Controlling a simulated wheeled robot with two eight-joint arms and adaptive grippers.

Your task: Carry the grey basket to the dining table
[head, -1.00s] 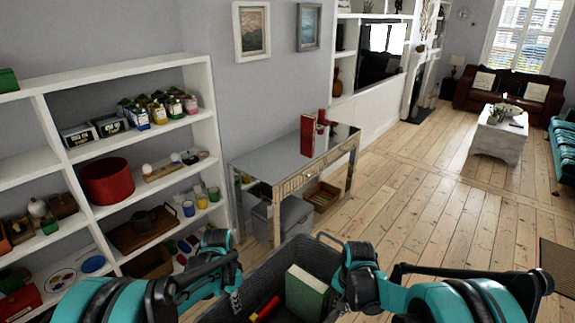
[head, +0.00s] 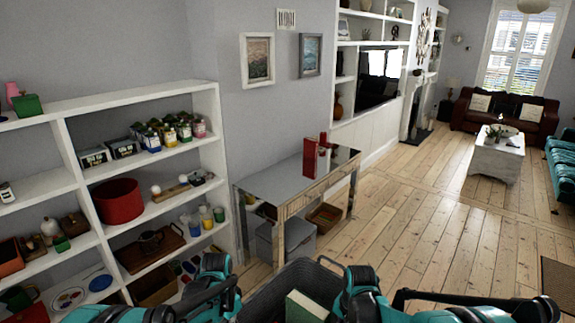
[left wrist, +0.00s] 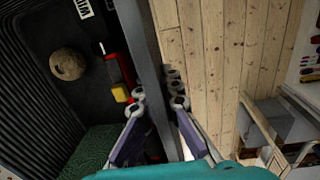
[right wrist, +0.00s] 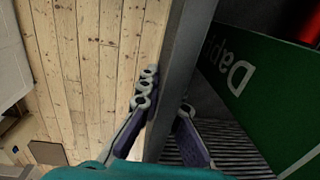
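The dark grey basket (head: 270,297) is at the bottom centre of the head view, close in front of me; its lower part is out of view. In the left wrist view, my left gripper (left wrist: 158,100) has one finger inside and one outside the basket's rim, closed on it. My right gripper (right wrist: 166,95) grips the opposite rim the same way. Inside lie a green book (right wrist: 255,85), a round brown object (left wrist: 68,64), a red and yellow item (left wrist: 117,72) and a green textured item (left wrist: 92,152). I cannot pick out a dining table.
White shelves (head: 150,102) full of goods stand at left. A grey-topped desk (head: 275,173) stands ahead against the wall, with a grey box (head: 285,238) below. A white coffee table (head: 495,155) and sofas are at the far right. The floorboards (head: 425,220) at centre right are clear.

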